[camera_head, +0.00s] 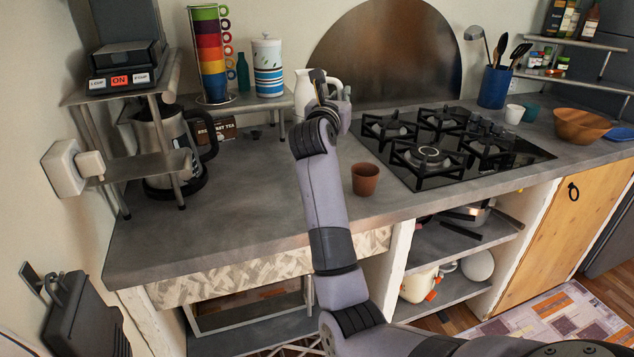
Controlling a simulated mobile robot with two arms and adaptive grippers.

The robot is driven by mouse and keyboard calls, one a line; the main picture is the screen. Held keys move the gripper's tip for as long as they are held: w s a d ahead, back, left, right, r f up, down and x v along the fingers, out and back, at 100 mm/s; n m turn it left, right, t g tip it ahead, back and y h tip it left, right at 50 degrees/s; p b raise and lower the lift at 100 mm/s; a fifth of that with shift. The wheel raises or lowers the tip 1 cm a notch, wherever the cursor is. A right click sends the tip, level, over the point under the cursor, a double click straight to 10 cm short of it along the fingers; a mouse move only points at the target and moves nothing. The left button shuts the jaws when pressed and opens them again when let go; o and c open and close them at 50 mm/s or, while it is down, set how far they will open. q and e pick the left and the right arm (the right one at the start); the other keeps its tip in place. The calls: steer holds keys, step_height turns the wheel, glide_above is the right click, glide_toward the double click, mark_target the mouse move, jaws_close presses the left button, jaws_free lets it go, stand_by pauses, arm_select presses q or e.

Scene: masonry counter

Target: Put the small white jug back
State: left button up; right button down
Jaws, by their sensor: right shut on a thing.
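The small white jug (302,93) is at the back of the grey counter, near the wall and left of the curved metal backsplash. My right gripper (322,86) is at the jug and shut on it. The gripper and my right arm cover much of the jug's front and lower part. I cannot tell whether its base touches the counter. My left gripper is not in view.
A small shelf (236,104) with stacked mugs and a striped canister stands left of the jug. A terracotta cup (365,179) stands right of my arm, before the black gas hob (440,150). A kettle (165,150) is at left. The counter's front left is clear.

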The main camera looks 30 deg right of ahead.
steer(key=shift+f+b, duration=0.7)
steer(key=shift+f, duration=9.1)
steer(key=c, duration=2.1)
jaws_free()
steer(key=shift+f, duration=0.1)
steer(key=o, duration=0.4)
steer(key=shift+o, duration=0.2)
